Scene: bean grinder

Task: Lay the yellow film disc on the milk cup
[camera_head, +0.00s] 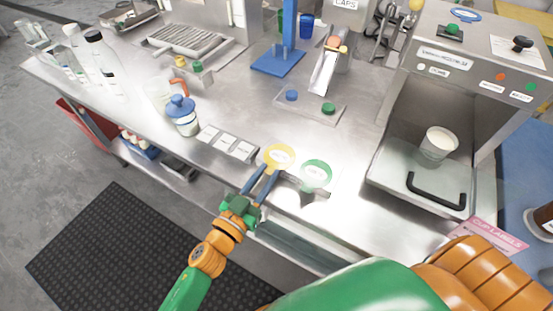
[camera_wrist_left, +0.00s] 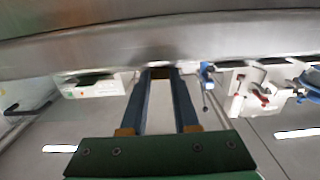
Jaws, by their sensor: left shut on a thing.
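The yellow film disc (camera_head: 279,155) is near the front edge of the steel counter. My left gripper (camera_head: 265,170) reaches it from the front, with its two blue fingers at the disc's near edge, shut on it. In the left wrist view the fingers (camera_wrist_left: 160,72) run forward nearly parallel; the disc cannot be made out there. The milk cup (camera_head: 438,145), white and open at the top, stands upright in the bay of the steel machine at the right, well apart from the disc. My right gripper is not in view.
A green disc (camera_head: 315,174) lies just right of the yellow one. White label tiles (camera_head: 227,141) and a blue-lidded jar (camera_head: 182,115) are to the left. The machine (camera_head: 390,160) has a black handle (camera_head: 437,192) in front of the cup.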

